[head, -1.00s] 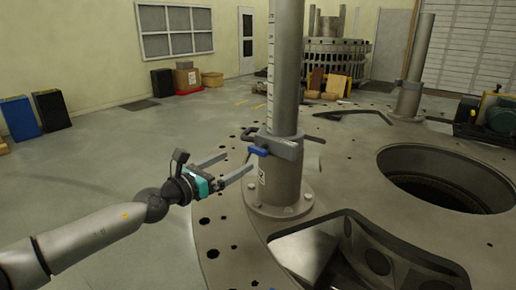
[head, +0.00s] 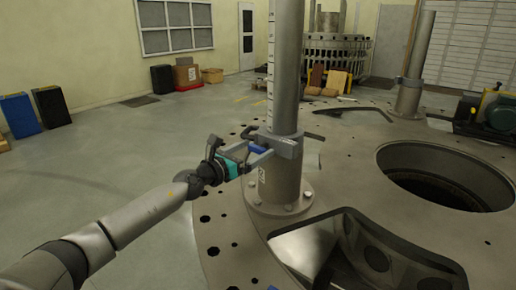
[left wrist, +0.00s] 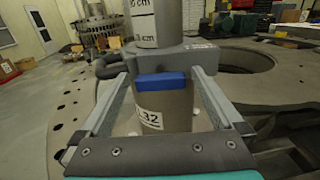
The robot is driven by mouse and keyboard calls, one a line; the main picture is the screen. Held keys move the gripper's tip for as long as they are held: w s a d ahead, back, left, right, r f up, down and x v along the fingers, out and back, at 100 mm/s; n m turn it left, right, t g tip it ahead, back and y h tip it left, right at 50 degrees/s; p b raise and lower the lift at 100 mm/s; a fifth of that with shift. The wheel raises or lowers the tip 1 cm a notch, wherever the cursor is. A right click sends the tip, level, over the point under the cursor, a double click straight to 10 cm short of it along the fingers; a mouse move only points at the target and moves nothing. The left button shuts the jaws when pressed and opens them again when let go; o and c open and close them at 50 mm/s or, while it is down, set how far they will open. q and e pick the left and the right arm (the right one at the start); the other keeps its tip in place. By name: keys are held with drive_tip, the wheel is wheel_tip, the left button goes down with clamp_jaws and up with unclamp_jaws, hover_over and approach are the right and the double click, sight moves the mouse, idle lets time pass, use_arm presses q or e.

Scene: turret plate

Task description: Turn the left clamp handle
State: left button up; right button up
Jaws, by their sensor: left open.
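The left clamp (head: 285,145) is a grey collar around the near upright post (head: 286,75). Its blue handle (head: 257,148) sticks out on the side facing my gripper. My left gripper (head: 259,151) is open, with its fingers reaching to the clamp and the blue handle between them. In the left wrist view the blue handle (left wrist: 161,81) lies between the two fingertips (left wrist: 160,76), with a gap on each side. The grey clamp (left wrist: 172,60) is just behind it. My right gripper is not in view.
The post stands on a bolted flange on the large round plate (head: 225,245), which has holes along its rim. A large round opening (head: 445,180) is at the right. A second post (head: 414,65) stands farther back. Open floor (head: 110,150) is at the left.

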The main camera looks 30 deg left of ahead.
use_arm(q)
drive_tip(key=shift+w+d, duration=0.2)
drive_tip(key=shift+w, duration=0.8)
drive_tip(key=shift+c, duration=0.2)
drive_tip(key=c, duration=1.2)
